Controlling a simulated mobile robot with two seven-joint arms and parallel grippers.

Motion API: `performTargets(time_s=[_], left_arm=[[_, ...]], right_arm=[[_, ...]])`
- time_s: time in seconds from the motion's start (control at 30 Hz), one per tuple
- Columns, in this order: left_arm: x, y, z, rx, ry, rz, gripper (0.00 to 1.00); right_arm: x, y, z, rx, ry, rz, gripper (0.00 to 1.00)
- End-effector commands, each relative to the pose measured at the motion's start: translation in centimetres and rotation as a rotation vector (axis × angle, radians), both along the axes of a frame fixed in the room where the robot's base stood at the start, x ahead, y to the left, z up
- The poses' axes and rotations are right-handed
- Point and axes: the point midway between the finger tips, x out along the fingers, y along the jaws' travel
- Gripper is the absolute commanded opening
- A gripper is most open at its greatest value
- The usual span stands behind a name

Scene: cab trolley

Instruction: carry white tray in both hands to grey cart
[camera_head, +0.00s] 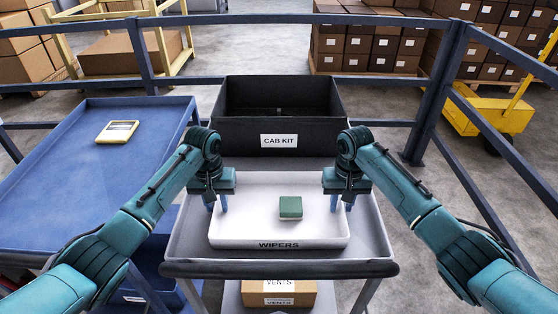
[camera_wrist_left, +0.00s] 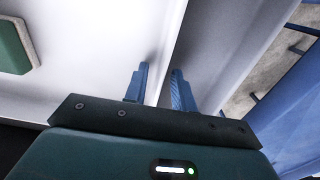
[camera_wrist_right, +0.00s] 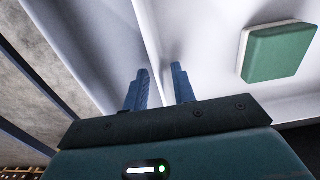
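The white tray (camera_head: 245,235) with the label WIPERS sits level on the grey cart (camera_head: 280,268), inside its raised rim. A green-and-white block (camera_head: 291,207) lies in the tray, right of its middle; it also shows in the right wrist view (camera_wrist_right: 278,52). My left gripper (camera_head: 217,204) has its fingers on either side of the tray's left wall, close together with the wall between them (camera_wrist_left: 160,88). My right gripper (camera_head: 341,204) straddles the right wall in the same way (camera_wrist_right: 160,88). Exact finger contact is hard to see.
A black CAB KIT bin (camera_head: 279,118) stands behind the tray. A blue table (camera_head: 75,165) with a yellow-and-white item (camera_head: 117,131) is at left. A VENTS box (camera_head: 279,294) is below. Blue rails (camera_head: 395,123) run behind; a yellow pallet truck (camera_head: 487,112) stands beyond.

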Motion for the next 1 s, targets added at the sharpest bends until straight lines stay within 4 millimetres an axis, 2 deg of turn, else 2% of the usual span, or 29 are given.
performTargets(time_s=[0.17,0.27,0.5,0.7,0.87,1.0], left_arm=[[0.1,-0.1,1.0,-0.002,-0.004,-0.001,0.26],[0.1,-0.1,2.6,-0.002,-0.006,-0.002,0.26],[0.1,0.0,7.8,-0.001,-0.004,0.0,0.26],[0.1,0.0,10.9,-0.001,-0.003,0.0,0.26],[0.0,0.0,11.9,0.0,0.0,0.0,0.26],[0.0,0.0,12.0,0.0,0.0,0.0,0.26]], right_arm=[[0.0,0.0,0.0,0.0,0.0,0.0,0.26],[0.0,0.0,0.0,0.0,0.0,0.0,0.26],[0.0,0.0,0.0,0.001,0.0,0.001,0.26],[0.0,0.0,0.0,0.001,0.0,0.001,0.26],[0.0,0.1,0.3,0.001,-0.001,0.001,0.26],[0.1,0.1,1.9,0.002,-0.004,0.001,0.26]])
